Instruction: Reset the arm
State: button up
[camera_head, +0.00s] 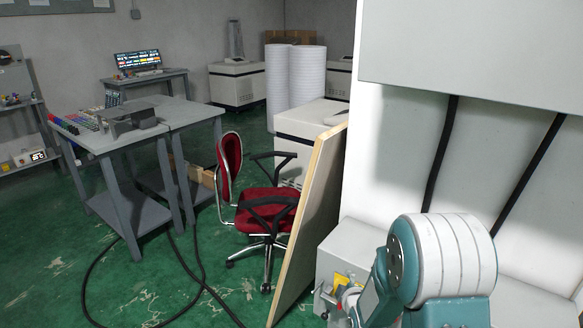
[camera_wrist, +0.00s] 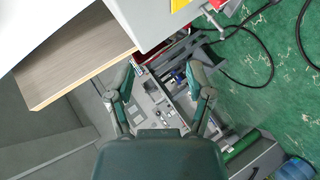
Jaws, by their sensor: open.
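My arm (camera_head: 440,265) shows at the lower right of the head view, a white and teal joint in front of a white machine. My gripper (camera_wrist: 160,84) shows in the wrist view with its two teal fingers spread apart. Nothing is between the fingertips. Behind them, farther off, lies a grey panel or table (camera_wrist: 155,105) with small parts on it. The gripper itself cannot be made out in the head view.
A wooden board (camera_head: 312,215) leans close to the left of my arm. A red chair (camera_head: 268,203) stands beyond it. A grey table (camera_head: 170,112) stands at the left. Black cables (camera_head: 200,285) lie on the green floor. A white machine (camera_head: 400,150) fills the right side.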

jog(key=s+r+m+g, duration=0.2)
jog(key=s+r+m, duration=0.2)
jog(key=r, duration=0.6)
jog(key=s+r+m+g, duration=0.2)
jog(key=s+r+m, duration=0.3)
jog(key=s, duration=0.9)
jog(key=s+r+m+g+h, duration=0.1)
jog(key=s+r+m+g, duration=0.2)
jog(key=s, duration=1.1)
notch_tip(320, 180, up, 5)
jog(key=shift+s+d+f+m, duration=0.1)
jog(key=shift+s+d+m, duration=0.2)
jog(key=shift+m, duration=0.8)
